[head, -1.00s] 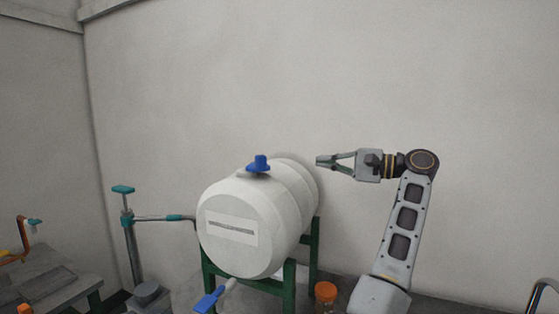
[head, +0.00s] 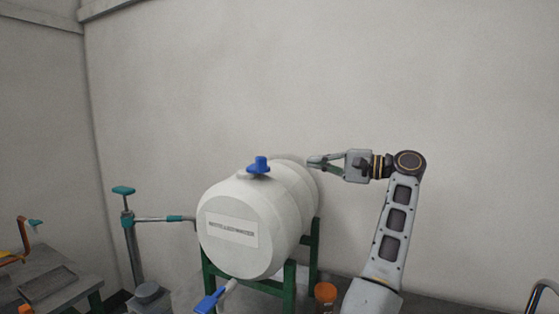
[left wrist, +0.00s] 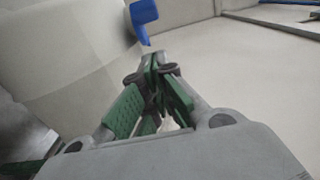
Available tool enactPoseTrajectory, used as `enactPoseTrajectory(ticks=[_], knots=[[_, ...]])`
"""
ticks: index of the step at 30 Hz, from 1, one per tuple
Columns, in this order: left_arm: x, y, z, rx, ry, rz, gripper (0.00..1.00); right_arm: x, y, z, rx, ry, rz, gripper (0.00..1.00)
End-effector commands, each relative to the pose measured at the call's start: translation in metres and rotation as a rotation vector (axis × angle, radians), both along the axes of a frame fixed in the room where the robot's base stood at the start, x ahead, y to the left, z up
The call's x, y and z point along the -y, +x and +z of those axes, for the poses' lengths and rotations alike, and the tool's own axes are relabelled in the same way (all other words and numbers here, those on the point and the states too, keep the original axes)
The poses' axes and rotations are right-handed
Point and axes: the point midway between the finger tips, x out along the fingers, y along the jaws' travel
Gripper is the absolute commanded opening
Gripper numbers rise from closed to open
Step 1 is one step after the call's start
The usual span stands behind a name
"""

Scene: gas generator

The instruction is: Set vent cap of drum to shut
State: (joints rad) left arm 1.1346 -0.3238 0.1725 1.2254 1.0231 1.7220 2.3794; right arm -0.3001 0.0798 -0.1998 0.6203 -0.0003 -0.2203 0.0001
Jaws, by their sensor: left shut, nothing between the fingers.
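The white drum (head: 238,208) lies on its side on a green stand (head: 290,280). Its blue vent cap (head: 258,165) stands up on top of the drum; I cannot tell whether it is open or shut. My left gripper (head: 310,162) is shut and empty, to the right of the cap with a clear gap between them. In the left wrist view, the shut fingertips (left wrist: 155,65) point toward the blue cap (left wrist: 144,14), which is cut by the top edge. The drum's white side (left wrist: 65,55) fills the left. My right gripper is out of view.
A blue-handled tap (head: 208,301) is low at the drum's front. An orange-lidded jar (head: 325,291) stands right of the stand. A grey post with teal fittings (head: 124,190) stands to the left. The wall is behind; the space above the drum is clear.

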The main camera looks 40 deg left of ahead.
Motion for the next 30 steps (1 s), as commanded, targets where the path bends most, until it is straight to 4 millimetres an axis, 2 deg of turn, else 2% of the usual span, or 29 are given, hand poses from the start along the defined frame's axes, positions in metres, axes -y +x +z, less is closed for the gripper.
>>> enactPoseTrajectory(ticks=[17, 30], knots=[[-0.075, -0.021, 0.002, 0.0, 0.0, 0.003, 0.0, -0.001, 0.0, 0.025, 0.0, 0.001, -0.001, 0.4], [-0.088, -0.047, 0.001, -0.001, 0.0, 0.002, 0.0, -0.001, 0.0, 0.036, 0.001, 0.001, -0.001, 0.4]])
